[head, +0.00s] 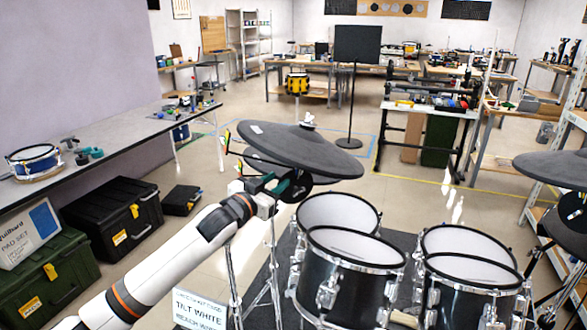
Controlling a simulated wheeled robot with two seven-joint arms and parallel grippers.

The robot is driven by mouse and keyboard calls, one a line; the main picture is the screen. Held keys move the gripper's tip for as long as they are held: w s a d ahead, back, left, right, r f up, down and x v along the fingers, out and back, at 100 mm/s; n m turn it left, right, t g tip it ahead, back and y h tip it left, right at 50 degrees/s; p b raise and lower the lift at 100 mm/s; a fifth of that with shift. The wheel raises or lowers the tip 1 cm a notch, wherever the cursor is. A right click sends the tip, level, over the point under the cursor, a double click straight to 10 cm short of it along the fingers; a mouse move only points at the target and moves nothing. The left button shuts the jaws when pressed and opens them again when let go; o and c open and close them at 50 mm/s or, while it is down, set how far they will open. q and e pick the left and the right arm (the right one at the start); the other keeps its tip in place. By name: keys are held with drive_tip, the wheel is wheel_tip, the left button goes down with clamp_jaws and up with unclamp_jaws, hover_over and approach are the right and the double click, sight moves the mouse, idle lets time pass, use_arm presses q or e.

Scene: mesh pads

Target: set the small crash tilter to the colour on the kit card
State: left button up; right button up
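The kit card (199,309) stands at the bottom edge; its large line reads TILT WHITE, and its other lines are hard to read. A dark grey crash pad (305,146) sits tilted on a stand left of the drums, with another dark pad edge below it. Small coloured marks (227,141) show at its left edge. The tilter under the pad is hidden or too small to make out, so its setting does not show. My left gripper (291,188) is just under the pad, its fingers dark against it; I cannot tell whether they touch anything. My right gripper is out of view.
Several white-headed drums (340,214) stand close right of my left gripper. Another dark cymbal pad (553,169) is at the right edge. A workbench (120,133) and black cases (112,215) line the left side. Open floor lies behind the kit.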

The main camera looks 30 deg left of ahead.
use_arm(q)
drive_tip(key=w+p, duration=0.1)
drive_tip(key=w, duration=0.7)
drive_tip(key=shift+w, duration=0.4)
drive_tip(key=shift+a, duration=0.1)
clamp_jaws()
